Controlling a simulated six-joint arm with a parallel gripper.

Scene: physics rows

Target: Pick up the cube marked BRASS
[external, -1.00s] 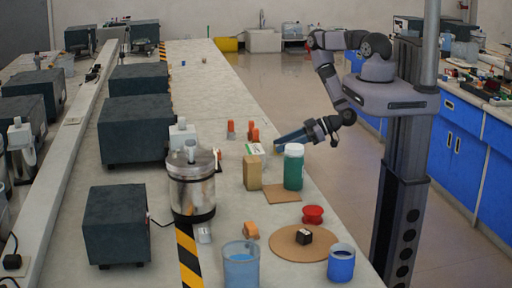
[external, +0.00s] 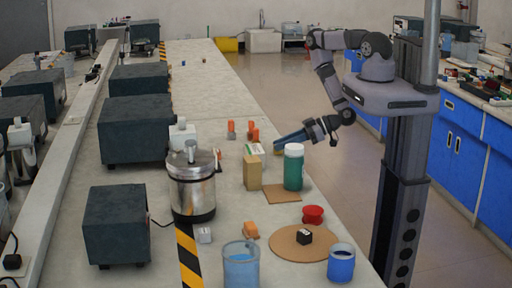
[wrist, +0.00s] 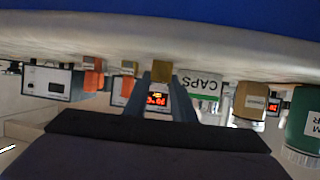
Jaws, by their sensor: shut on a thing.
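My gripper (external: 278,145) reaches left over the bench's right side, behind the green jar in the external view. In the wrist view its blue-grey fingers (wrist: 165,85) are shut on a small gold-brown cube (wrist: 161,69). No marking can be read on this cube, and it cannot be made out clearly in the external view. A small black cube (external: 304,236) with a pale top mark lies on a round brown board (external: 285,246), well nearer the external camera. Its marking is too small to read.
The green jar (external: 293,168) and a tan block (external: 252,172) stand close to my gripper.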

